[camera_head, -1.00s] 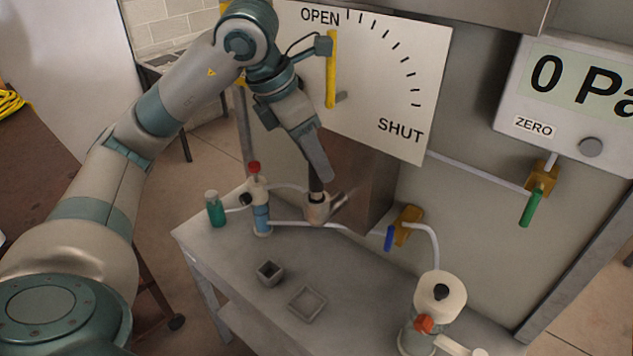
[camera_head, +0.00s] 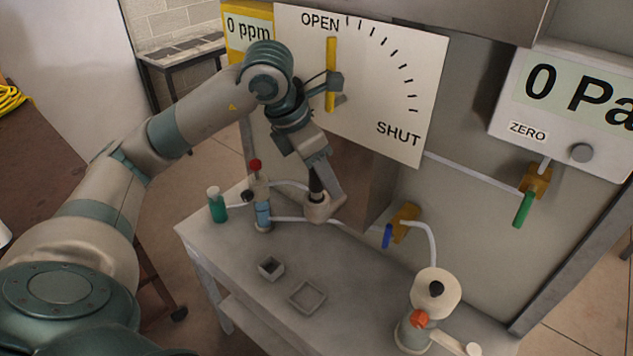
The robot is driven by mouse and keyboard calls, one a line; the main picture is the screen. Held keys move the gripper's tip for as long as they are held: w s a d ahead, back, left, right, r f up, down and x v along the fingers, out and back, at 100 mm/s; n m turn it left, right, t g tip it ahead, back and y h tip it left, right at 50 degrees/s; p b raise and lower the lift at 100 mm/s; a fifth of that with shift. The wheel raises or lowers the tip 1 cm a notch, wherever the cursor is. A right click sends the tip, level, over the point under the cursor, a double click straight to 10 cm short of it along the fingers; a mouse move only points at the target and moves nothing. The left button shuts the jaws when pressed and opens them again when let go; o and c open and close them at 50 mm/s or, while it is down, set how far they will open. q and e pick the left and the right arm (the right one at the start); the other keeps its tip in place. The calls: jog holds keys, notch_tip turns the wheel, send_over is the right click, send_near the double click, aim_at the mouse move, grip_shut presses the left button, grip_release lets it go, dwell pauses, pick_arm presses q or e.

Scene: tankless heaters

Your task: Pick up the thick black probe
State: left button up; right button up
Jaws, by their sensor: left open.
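The thick black probe (camera_head: 316,181) stands upright in a beige cup-shaped holder (camera_head: 317,211) at the back of the grey bench. Its lower end is hidden inside the holder. My left gripper (camera_head: 328,190) reaches down from above, open, with its fingers at the probe. One finger shows just right of the probe; the other is mostly hidden, so I cannot tell whether either touches it. My right gripper is not in view.
Two small square trays (camera_head: 307,297) lie in front. A beige pump (camera_head: 435,290) stands right. The dial panel (camera_head: 385,75) rises behind the arm.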

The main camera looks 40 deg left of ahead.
pick_arm(q)
grip_shut()
jog(key=shift+r, duration=0.15)
jog(key=s+d+r+b, duration=0.5)
jog(key=s+d+r, duration=0.3)
jog(key=r, duration=0.2)
jog(key=shift+d+r, duration=0.25)
jog(key=shift+r, duration=0.1)
dwell(0.5)
dwell(0.4)
